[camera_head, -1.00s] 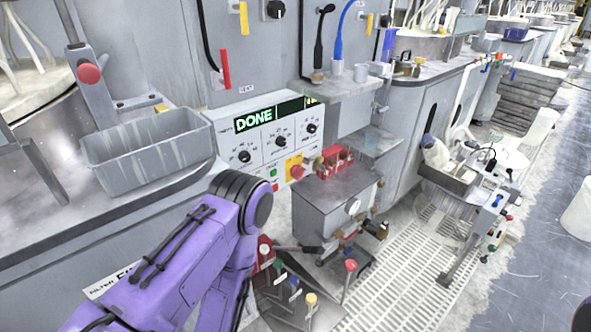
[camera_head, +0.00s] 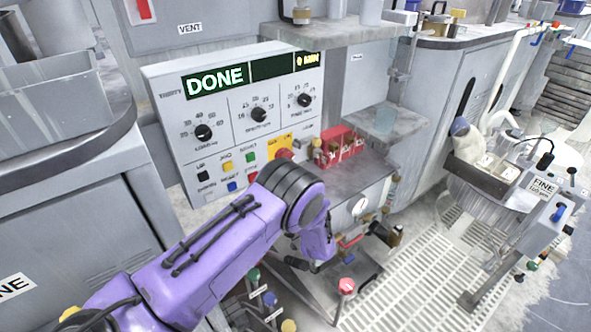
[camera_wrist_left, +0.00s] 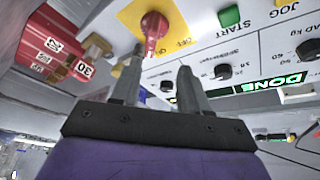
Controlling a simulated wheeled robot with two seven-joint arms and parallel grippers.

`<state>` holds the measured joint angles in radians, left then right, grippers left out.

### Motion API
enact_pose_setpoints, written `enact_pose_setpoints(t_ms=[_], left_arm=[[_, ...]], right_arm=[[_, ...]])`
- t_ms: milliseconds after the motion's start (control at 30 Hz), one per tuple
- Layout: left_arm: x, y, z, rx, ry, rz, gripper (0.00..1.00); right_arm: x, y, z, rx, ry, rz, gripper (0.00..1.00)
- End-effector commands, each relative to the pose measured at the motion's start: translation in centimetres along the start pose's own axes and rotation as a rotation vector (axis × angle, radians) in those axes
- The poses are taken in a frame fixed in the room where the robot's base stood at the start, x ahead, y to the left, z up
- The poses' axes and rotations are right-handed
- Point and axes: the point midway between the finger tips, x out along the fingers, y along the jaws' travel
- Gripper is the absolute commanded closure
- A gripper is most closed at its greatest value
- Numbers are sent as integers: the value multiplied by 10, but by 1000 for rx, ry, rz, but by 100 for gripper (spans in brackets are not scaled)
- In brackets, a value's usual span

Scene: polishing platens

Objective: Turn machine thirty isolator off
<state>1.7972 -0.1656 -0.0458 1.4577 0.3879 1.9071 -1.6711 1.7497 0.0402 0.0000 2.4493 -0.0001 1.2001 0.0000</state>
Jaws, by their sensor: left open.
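The isolator shows in the left wrist view as a red rotary handle (camera_wrist_left: 154,27) on a yellow plate (camera_wrist_left: 128,17) with ON and OFF lettering. In the head view, the yellow plate (camera_head: 279,147) is at the lower right of the panel marked THIRTY, partly behind my purple left arm. My left gripper (camera_wrist_left: 160,60) is open, its two fingers pointing at the panel, with the handle just beyond the left fingertip in the picture. I cannot tell whether they touch. The fingers are hidden in the head view. My right gripper is not in view.
The control panel (camera_head: 175,100) has knobs, coloured buttons and a DONE display. A red rack (camera_head: 340,147) holding small items stands on a grey cabinet beside it; a red box marked 30 (camera_wrist_left: 50,45) shows in the wrist view. A shelf (camera_head: 335,32) juts out above.

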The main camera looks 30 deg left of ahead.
Motion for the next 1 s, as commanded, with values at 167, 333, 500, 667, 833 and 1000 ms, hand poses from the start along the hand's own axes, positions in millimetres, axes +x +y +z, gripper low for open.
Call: enact_pose_setpoints(t_ms=[167, 333, 500, 667, 833, 1000], left_arm=[[-3, 17, 11, 13, 0, -34, 55], [6, 16, 12, 17, -3, -44, 55], [41, 14, 13, 17, -5, -45, 55], [76, 13, 13, 16, -3, -43, 55], [98, 12, 12, 17, -2, -40, 55], [104, 12, 11, 18, 0, -39, 55]], right_arm=[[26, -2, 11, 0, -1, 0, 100], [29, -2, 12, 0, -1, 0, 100], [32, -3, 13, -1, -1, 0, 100], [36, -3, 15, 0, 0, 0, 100], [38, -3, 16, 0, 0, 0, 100], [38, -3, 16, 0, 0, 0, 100]])
